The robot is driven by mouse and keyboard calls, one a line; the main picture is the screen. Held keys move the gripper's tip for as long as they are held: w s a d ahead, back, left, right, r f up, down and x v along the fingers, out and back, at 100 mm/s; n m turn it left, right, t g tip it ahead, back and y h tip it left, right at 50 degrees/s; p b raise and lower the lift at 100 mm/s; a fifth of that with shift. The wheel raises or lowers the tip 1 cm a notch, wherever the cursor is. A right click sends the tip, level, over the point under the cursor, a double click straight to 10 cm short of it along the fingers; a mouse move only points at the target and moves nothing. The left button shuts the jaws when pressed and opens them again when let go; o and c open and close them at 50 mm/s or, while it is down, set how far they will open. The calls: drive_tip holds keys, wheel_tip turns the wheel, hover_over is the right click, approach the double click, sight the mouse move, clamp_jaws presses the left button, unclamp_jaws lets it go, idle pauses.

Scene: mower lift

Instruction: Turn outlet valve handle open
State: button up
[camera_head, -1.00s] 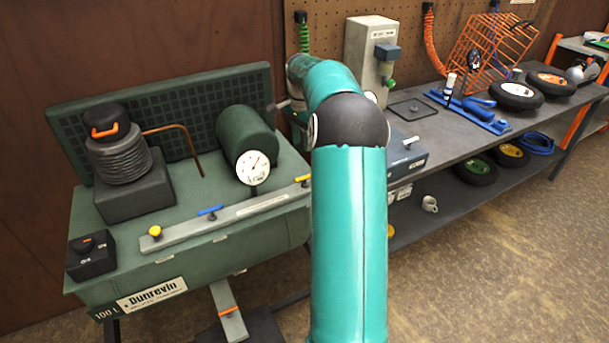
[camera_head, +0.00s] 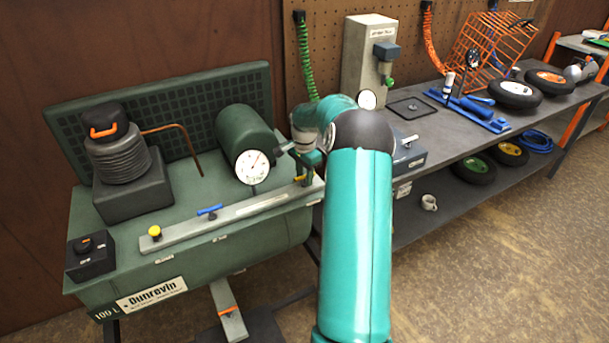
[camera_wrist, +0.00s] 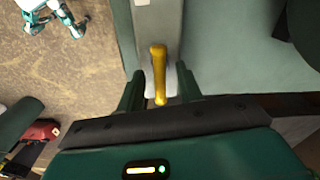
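The yellow valve handle (camera_head: 299,180) is at the right end of the grey bar along the front of the green compressor. In the wrist view the yellow handle (camera_wrist: 158,75) runs lengthwise up the picture, over the grey bar (camera_wrist: 158,22). My gripper (camera_wrist: 160,88) is open, with one dark green finger on each side of the handle and a visible gap on both sides. In the head view my gripper (camera_head: 304,166) is over the right end of the bar and partly covers the handle. I cannot tell which valve is labelled outlet.
A blue lever (camera_head: 209,210) and a yellow knob (camera_head: 155,232) sit further left on the bar. The gauge (camera_head: 252,167) and green cylinder (camera_head: 243,130) are close to the left of my gripper. A workbench (camera_head: 460,134) with wheels and tools stands at the right.

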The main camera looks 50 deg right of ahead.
drive_tip(key=shift+f, duration=0.1)
clamp_jaws()
idle(0.4)
drive_tip(key=n, duration=1.3)
drive_tip(key=shift+n, duration=2.5)
